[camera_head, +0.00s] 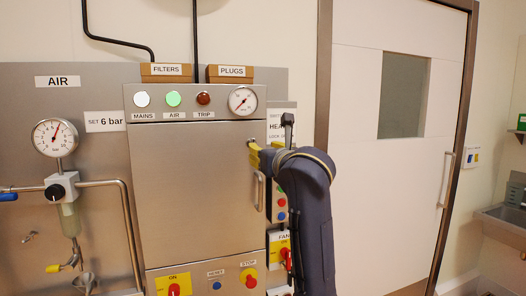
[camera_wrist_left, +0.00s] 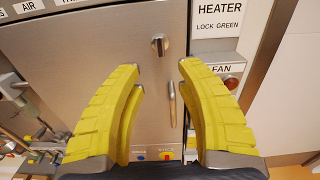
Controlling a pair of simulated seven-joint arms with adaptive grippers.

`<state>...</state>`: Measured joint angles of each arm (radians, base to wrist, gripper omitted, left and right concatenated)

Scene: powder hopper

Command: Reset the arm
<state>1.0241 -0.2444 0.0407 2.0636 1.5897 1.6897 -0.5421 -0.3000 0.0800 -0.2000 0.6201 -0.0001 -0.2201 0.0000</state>
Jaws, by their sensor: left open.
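My left gripper (camera_head: 262,153) is open at the upper right of the steel cabinet door (camera_head: 197,190). Its dark arm rises from the bottom of the head view and bends over toward the cabinet. In the left wrist view the two yellow fingers (camera_wrist_left: 160,115) stand wide apart with nothing between them. Beyond them show the door's latch knob (camera_wrist_left: 159,45) and its bar handle (camera_wrist_left: 172,104), both apart from the fingers as far as I can tell. My right gripper is not in view.
The arm partly hides the heater and fan controls right of the cabinet. Below the door are a blue RESET button (camera_head: 217,286) and a red STOP button (camera_head: 250,281). An air gauge (camera_head: 55,137) and pipes stand left. A white door (camera_head: 390,180) is at right.

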